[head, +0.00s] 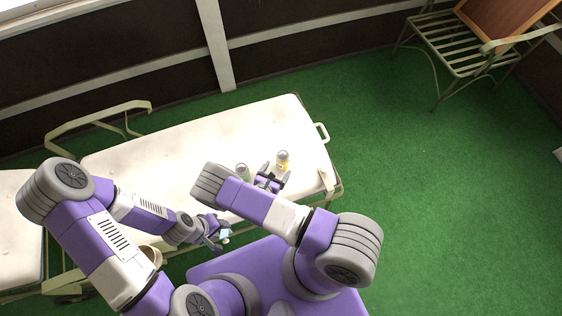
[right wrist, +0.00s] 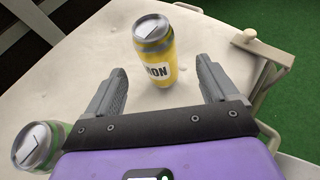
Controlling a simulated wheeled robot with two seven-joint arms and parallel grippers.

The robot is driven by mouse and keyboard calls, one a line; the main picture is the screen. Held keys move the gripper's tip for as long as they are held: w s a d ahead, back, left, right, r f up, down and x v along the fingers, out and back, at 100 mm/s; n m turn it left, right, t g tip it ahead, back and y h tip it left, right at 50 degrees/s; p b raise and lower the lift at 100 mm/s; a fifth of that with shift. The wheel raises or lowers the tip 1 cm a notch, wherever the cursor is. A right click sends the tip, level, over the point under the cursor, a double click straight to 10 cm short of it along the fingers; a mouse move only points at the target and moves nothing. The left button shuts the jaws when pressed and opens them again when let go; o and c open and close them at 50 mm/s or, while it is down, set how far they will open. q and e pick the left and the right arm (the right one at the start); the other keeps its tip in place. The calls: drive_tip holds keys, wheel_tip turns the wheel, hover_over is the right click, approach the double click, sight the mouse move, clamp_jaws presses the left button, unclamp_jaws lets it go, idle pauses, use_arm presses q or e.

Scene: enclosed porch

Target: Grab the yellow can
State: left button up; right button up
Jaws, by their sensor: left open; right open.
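In the head view my right gripper (head: 273,174) is just left of and below the can. My left gripper (head: 219,240) is open near the lounger's front edge, by a small pale object (head: 225,238).
A green can (right wrist: 35,146) stands left of my right gripper, and it also shows in the head view (head: 243,171). The lounger cushion (head: 160,150) is otherwise mostly clear. A metal chair (head: 470,50) stands on the green floor at the upper right.

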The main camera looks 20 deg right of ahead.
sight(280, 165)
use_arm(q)
drive_tip(key=shift+f+b, duration=0.35)
drive_tip(key=shift+f, duration=0.05)
use_arm(e)
drive_tip(key=shift+w+d+f+n+t, duration=0.2)
drive_tip(key=shift+w+d, duration=0.15)
drive_tip(key=shift+w, duration=0.2)
drive_tip(key=shift+w+d+f+n+t, duration=0.1)
drive_tip(key=shift+w+d+f, duration=0.1)
drive_tip(key=shift+w+d, duration=0.25)
use_arm(q)
drive_tip(key=shift+f+b, duration=0.9)
drive_tip(key=shift+b, duration=0.05)
use_arm(e)
drive_tip(key=x, duration=0.5)
drive_tip(key=shift+s+f, duration=0.15)
drive_tip(key=shift+f, duration=0.15)
drive_tip(key=shift+c, duration=0.3)
drive_tip(key=shift+r, duration=0.1)
drive_tip(key=c, duration=1.2)
